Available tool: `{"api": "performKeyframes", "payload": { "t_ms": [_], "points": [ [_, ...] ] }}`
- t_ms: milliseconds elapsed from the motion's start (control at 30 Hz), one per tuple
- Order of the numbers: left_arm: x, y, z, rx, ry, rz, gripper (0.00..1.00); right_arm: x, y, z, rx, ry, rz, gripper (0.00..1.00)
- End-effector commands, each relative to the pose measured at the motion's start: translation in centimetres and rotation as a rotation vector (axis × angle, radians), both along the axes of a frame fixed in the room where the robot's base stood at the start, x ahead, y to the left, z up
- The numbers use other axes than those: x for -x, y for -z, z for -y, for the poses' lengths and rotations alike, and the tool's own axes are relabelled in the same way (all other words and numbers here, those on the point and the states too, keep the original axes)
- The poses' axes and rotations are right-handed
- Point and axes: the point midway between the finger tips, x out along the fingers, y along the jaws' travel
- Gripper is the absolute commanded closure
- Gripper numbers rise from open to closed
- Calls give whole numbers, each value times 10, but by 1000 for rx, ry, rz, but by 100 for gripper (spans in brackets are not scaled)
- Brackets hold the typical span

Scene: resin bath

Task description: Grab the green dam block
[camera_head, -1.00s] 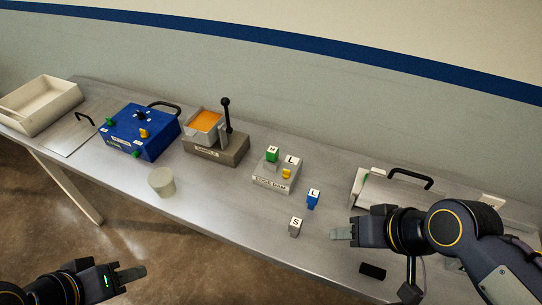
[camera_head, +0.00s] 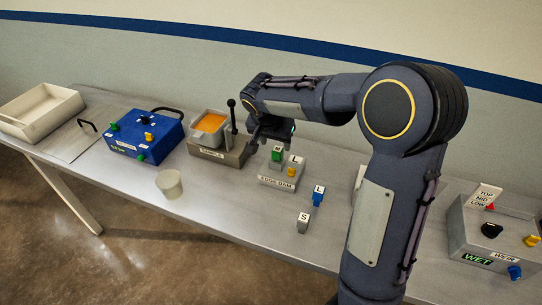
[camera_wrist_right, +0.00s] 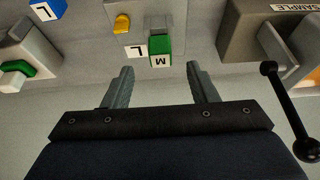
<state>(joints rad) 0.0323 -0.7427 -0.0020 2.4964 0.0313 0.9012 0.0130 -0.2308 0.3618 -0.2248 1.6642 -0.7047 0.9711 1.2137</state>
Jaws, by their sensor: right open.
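The green dam block (camera_head: 277,155), topped with a white M label, stands upright on the grey EDGE DAM holder (camera_head: 275,182), left of a white L-labelled piece with a yellow part. My right gripper (camera_head: 270,130) reaches over the table just behind and above the green block; its fingers are partly hidden by the arm in the head view. In the right wrist view the open, empty fingers (camera_wrist_right: 160,72) point toward the green block (camera_wrist_right: 160,48), which lies just beyond the gap between the tips, apart from them. My left gripper is not in view.
A blue L block (camera_head: 318,195) and grey S block (camera_head: 304,222) stand right of the holder.

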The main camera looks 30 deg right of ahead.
Motion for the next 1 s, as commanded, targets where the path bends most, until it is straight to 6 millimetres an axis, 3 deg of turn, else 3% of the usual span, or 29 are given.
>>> {"api": "performKeyframes", "payload": {
  "t_ms": [400, 700, 1000],
  "points": [
    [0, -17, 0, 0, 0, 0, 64, -16, 49, 18, -1, -1, -5, 47],
    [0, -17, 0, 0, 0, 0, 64, -17, 55, 19, -3, -1, -2, 47],
    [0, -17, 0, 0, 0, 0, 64, -17, 55, 19, -3, -1, -2, 85]
  ]
}}
